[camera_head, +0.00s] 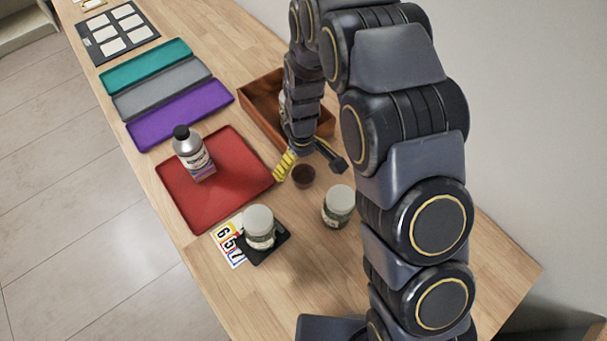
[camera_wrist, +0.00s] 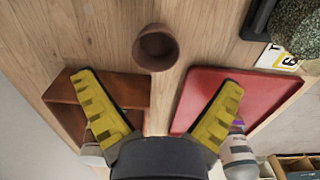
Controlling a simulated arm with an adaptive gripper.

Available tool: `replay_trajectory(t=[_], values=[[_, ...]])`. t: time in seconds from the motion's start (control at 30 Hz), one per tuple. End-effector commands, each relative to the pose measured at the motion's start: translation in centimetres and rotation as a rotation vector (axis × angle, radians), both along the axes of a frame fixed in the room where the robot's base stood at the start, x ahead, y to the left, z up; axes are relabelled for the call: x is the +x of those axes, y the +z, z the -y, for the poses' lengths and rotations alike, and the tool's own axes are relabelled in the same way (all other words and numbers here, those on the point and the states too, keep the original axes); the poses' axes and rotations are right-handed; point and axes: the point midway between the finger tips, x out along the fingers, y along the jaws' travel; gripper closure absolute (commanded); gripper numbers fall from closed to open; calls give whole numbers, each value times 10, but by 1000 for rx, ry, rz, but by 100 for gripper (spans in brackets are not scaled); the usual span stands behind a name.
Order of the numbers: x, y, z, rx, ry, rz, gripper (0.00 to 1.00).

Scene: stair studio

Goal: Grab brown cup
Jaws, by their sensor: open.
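The brown cup (camera_head: 303,176) is small and round and stands upright on the wooden table, between the red tray and my arm. In the wrist view the cup (camera_wrist: 156,47) is at the top middle, with its open mouth showing. My gripper (camera_head: 312,168) is just beside and above the cup. In the wrist view my gripper (camera_wrist: 160,108) has its two yellow ridged fingers spread wide. Nothing is between them, and the cup lies beyond the fingertips.
A red tray (camera_head: 228,203) holds a grey bottle (camera_head: 193,155). A wooden box (camera_head: 262,112) is behind my gripper. A jar (camera_head: 338,206) stands close to the cup; another jar (camera_head: 259,228) stands on a black pad (camera_head: 270,252). Purple, grey and teal trays lie farther back.

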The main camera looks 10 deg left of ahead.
Motion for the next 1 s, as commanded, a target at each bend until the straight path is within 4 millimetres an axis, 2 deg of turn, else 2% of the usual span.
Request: replay_trajectory(t=[0.17, 0.5, 0.73, 0.9, 1.0], values=[[1, -14, 1, -1, -1, -3, 4], [5, -57, 2, -1, -3, -3, 4], [5, -58, 1, -1, -3, -1, 4], [5, -58, 1, -1, -3, -1, 73], [5, -58, 1, -1, -3, -1, 73]])
